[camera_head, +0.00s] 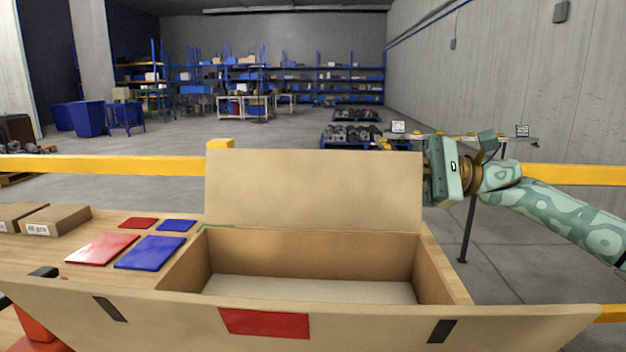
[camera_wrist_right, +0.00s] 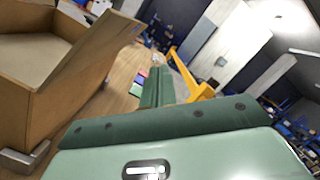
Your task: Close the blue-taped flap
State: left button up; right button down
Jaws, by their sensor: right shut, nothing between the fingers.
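An open cardboard box (camera_head: 310,290) stands in front of me, empty as far as I see. Its far flap (camera_head: 313,188) stands up, leaning slightly back, and shows no tape on the face toward me. Its near flap (camera_head: 150,318) is folded out toward me and bears a red patch (camera_head: 264,323) and two black strips. My right gripper (camera_head: 440,170) is at the right end of the far flap; its fingers are hidden behind the flap. In the right wrist view the shut, empty fingers (camera_wrist_right: 164,82) lie beside a raised flap (camera_wrist_right: 92,62). My left gripper is out of view.
Red (camera_head: 102,248) and blue (camera_head: 150,252) flat pads lie on the wooden table left of the box, with small cartons (camera_head: 55,219) farther left. A yellow rail (camera_head: 100,165) runs behind. A red and black object (camera_head: 35,325) stands at lower left.

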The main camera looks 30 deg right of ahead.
aim_at(332, 161)
jog(key=n+g, duration=0.1)
jog(key=n, duration=0.1)
jog(key=s+a+n, duration=0.1)
jog(key=n, duration=0.1)
jog(key=n+g, duration=0.1)
jog(key=n, duration=0.1)
jog(key=shift+s+a+r+g+b, duration=0.3)
jog(key=shift+s+a+b, duration=0.05)
jog(key=shift+a+b, duration=0.05)
jog(key=shift+a, duration=0.25)
jog(key=shift+x, duration=1.1)
jog(key=x, duration=0.5)
jog(key=shift+w+a+r, duration=0.1)
jog(key=shift+a+r, duration=0.05)
jog(key=shift+a, duration=0.2)
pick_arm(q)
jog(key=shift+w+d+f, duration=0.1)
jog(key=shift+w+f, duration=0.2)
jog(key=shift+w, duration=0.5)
pick_arm(e)
jog(key=shift+w+a, duration=0.35)
jog(key=shift+a, duration=0.3)
jog(key=shift+n, duration=0.3)
